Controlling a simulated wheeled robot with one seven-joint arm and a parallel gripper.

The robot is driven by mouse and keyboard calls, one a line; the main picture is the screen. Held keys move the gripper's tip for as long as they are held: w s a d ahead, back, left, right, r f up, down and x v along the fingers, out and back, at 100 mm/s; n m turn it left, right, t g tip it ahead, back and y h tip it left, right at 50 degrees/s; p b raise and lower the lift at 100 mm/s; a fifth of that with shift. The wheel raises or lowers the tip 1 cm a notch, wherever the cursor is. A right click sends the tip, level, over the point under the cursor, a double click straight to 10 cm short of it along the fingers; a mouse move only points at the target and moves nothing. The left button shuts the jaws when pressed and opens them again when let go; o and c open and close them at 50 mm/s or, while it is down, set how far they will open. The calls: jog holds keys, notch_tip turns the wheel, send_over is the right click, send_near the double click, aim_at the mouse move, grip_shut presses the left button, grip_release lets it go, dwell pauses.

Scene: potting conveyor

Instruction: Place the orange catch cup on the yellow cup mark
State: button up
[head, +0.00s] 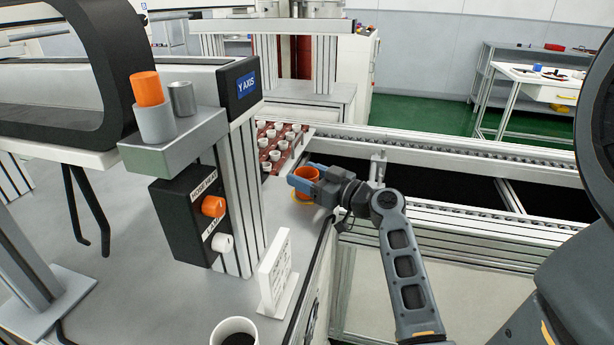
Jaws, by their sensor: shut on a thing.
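The orange catch cup (306,173) is upright at the right edge of the grey bench, near the conveyor frame. A bit of the yellow cup mark (295,197) shows at the lower left of the cup. The fingers and the cup hide most of the mark. I cannot tell whether the cup's base touches the bench or is slightly above it.
A red tray (265,154) with several small white pots is behind the cup. A black knob box (186,222) and post stand to the left. A white sign (275,272) and a white cup (234,331) stand nearer on the bench. The conveyor frame (450,150) runs behind my arm.

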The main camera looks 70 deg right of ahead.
jog(key=shift+f, duration=0.2)
jog(key=o, duration=1)
jog(key=shift+o, duration=0.2)
jog(key=shift+r, duration=0.1)
jog(key=shift+r, duration=0.2)
jog(key=b+v, duration=0.2)
jog(key=v, duration=1)
jog(key=shift+b, duration=0.3)
